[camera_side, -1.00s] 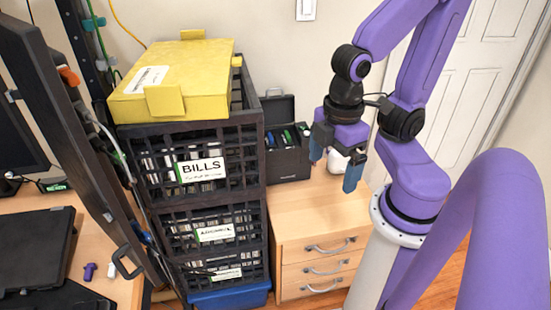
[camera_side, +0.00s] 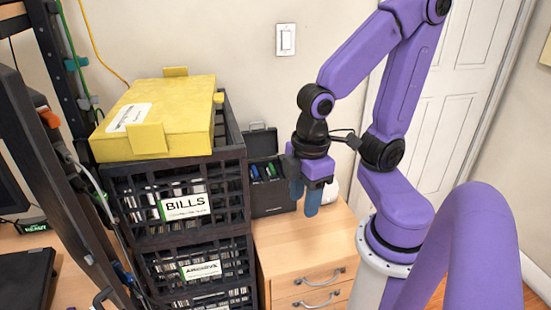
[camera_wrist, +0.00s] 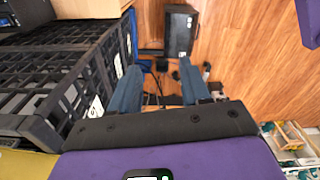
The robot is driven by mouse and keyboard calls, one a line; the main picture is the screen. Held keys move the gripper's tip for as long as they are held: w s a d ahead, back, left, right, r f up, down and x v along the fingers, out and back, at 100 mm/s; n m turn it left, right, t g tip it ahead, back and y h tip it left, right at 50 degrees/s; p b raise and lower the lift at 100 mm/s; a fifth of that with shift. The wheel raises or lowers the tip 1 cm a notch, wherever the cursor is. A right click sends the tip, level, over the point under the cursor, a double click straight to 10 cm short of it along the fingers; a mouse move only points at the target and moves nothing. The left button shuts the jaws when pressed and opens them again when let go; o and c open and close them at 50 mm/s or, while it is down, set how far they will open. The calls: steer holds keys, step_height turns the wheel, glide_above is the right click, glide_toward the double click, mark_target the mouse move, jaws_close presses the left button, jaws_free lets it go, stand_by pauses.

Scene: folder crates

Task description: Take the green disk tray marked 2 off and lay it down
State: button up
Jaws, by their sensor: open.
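My gripper (camera_side: 303,196) is open and empty, pointing down above the wooden drawer cabinet, right of the black crates. In the wrist view its two blue fingers (camera_wrist: 157,80) stand apart with nothing between them. I cannot make out a green disk tray marked 2 in either view. A black open case (camera_side: 272,203) stands behind my gripper on the left, on the cabinet, with small green and blue items (camera_side: 267,171) inside. Their markings are too small to read. My gripper hides part of that area.
Stacked black crates (camera_side: 185,230) labelled BILLS and ARCHIVE hold folders. A yellow box (camera_side: 165,115) lies on top of them. The wooden cabinet top (camera_side: 300,245) has free room in front. A dark upright frame (camera_side: 50,170) stands at the left. A white wall and door are behind.

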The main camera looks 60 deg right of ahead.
steer(key=w+d+f+m, duration=0.5)
steer(key=w, duration=0.5)
steer(key=m+t+h, duration=0.4)
steer(key=m+h, duration=0.1)
steer(key=m, duration=1)
glide_above(272, 167)
steer(key=s+a, duration=0.6)
step_height(272, 167, down, 8)
steer(key=x, duration=1.6)
steer(key=shift+w+a+f, duration=0.1)
steer(key=shift+a+f, duration=0.15)
steer(key=shift+f, duration=0.2)
steer(key=shift+c, duration=0.3)
steer(key=shift+r, duration=0.1)
jaws_close()
